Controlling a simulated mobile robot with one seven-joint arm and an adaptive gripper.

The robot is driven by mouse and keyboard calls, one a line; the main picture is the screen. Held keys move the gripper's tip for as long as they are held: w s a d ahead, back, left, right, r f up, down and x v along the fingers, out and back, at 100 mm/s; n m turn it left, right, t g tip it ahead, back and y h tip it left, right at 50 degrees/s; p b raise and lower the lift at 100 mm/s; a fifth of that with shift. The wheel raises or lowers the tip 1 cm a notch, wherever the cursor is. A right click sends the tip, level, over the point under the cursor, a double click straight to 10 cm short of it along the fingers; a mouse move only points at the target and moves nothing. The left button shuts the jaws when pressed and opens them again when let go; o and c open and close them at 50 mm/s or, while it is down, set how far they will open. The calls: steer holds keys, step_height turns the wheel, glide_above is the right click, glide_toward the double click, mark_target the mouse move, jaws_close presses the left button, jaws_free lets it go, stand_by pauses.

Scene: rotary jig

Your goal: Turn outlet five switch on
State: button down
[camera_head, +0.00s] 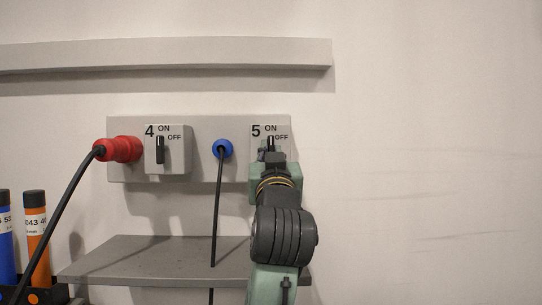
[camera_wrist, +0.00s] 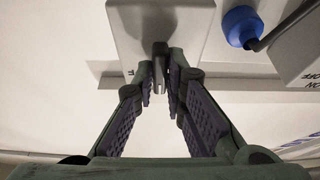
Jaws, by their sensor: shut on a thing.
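The outlet five switch is a grey box (camera_head: 257,145) marked 5, ON and OFF, at the right end of the wall panel. Its dark knob (camera_head: 270,143) shows just above my gripper (camera_head: 271,156) and looks about upright, but its lower part is hidden and its exact angle is hard to tell. In the wrist view the box (camera_wrist: 125,20) is at the top, with the knob (camera_wrist: 159,50) between the fingertips. My gripper (camera_wrist: 160,82) is shut on the knob, one finger on each side.
To the left, a blue plug (camera_head: 222,150) with a black cable and the outlet four switch (camera_head: 160,150) sit on the panel (camera_head: 204,130), beside a red plug (camera_head: 120,149). A shelf (camera_head: 160,258) lies below. A rail (camera_head: 180,55) runs above. The right wall is clear.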

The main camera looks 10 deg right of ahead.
stand_by(0.3)
steer(key=c, duration=1.6)
jaws_free()
steer(key=shift+c, duration=0.2)
steer(key=v, duration=1.2)
